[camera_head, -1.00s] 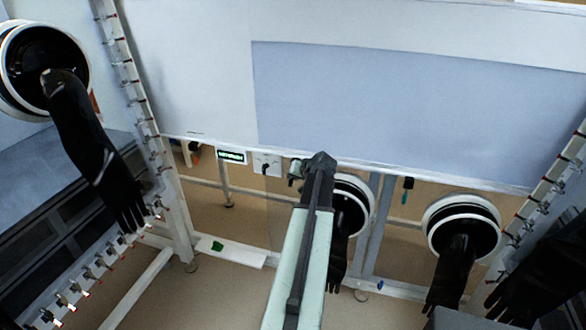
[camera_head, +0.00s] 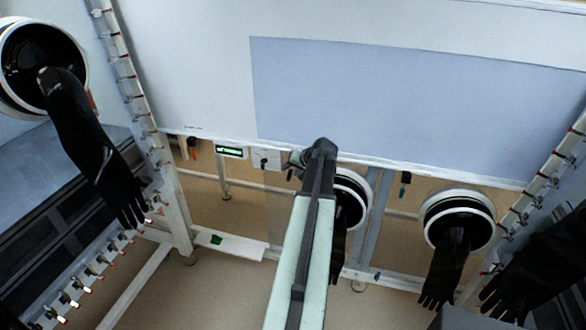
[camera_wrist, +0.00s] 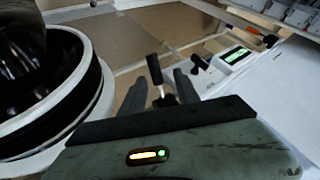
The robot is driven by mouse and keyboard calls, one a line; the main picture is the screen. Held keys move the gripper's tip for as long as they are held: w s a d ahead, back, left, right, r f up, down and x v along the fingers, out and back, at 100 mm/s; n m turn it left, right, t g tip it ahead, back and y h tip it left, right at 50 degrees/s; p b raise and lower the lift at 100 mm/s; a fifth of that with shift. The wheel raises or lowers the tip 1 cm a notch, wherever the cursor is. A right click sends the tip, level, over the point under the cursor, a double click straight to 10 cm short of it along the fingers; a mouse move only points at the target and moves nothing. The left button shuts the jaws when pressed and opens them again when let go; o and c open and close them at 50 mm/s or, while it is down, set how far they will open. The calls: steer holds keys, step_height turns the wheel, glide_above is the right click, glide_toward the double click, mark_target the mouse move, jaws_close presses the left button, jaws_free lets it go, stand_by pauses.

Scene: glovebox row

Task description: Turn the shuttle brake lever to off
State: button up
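In the wrist view a lever with a black grip (camera_wrist: 154,69) and a thin metal stem stands between the two dark fingers of my gripper (camera_wrist: 162,88). The fingers are spread, with a gap on either side of the grip; I cannot tell any contact. A second short black handle (camera_wrist: 198,62) sits to the right, beside a green-lit display (camera_wrist: 236,56). No label shows which one is the shuttle brake lever. In the head view my gripper (camera_head: 297,160) is small and partly hidden by my arm, just right of a white plate with a black knob (camera_head: 264,160).
A round glove port (camera_head: 352,199) lies close to my arm; its white ring fills the left of the wrist view (camera_wrist: 85,95). Another port with a hanging black glove (camera_head: 457,220) is to the right. A large pale panel (camera_head: 400,105) spans above. The display (camera_head: 229,152) is at left.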

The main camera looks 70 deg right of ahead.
steer(key=p+v, duration=0.5)
steer(key=v, duration=0.2)
steer(key=shift+s+r+p, duration=0.25)
steer(key=shift+r+p, duration=0.05)
steer(key=shift+a, duration=0.1)
stand_by(0.3)
